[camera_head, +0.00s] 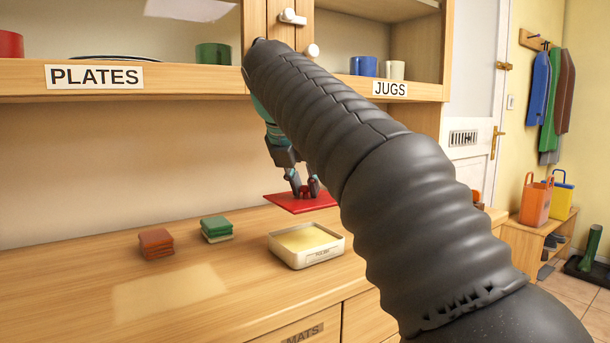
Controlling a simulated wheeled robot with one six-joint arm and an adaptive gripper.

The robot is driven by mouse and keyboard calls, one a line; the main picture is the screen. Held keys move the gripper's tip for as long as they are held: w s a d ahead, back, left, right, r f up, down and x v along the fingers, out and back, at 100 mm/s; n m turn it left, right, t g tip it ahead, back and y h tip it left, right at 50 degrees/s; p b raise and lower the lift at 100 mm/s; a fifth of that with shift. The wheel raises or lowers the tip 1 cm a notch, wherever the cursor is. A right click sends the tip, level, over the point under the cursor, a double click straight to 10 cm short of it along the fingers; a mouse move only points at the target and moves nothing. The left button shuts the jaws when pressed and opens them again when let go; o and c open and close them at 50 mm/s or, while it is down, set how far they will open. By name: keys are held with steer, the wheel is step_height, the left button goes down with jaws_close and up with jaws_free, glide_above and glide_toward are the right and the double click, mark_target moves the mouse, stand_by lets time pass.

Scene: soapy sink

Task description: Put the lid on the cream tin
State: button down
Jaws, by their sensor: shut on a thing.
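The cream tin (322,258) is a low, square, open-topped box with a pale yellow inside and a small label on its front wall. It stands on the wooden counter, right of centre. A flat red square lid (285,204) is held level beyond and above the tin. My gripper (305,191) points down and is shut on the lid near its middle. The lid appears clear of the tin. My dark ribbed arm crosses in front and hides the area to the right.
A red-brown stack (156,243) and a green stack (216,228) of small squares sit left of the tin. The front left of the counter (80,300) is clear. An overhead shelf (190,78) holds cups and a plate. Bags (535,200) stand on a bench at far right.

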steer(key=shift+w+f, duration=0.2)
steer(key=shift+w, duration=0.05)
steer(key=shift+f, duration=0.6)
steer(key=shift+f+b, duration=1.6)
steer(key=shift+f, duration=0.75)
steer(key=shift+p, duration=0.8)
steer(key=shift+f+p, duration=0.15)
steer(key=shift+p, duration=0.55)
stand_by(0.7)
steer(key=shift+c, duration=2.2)
jaws_free()
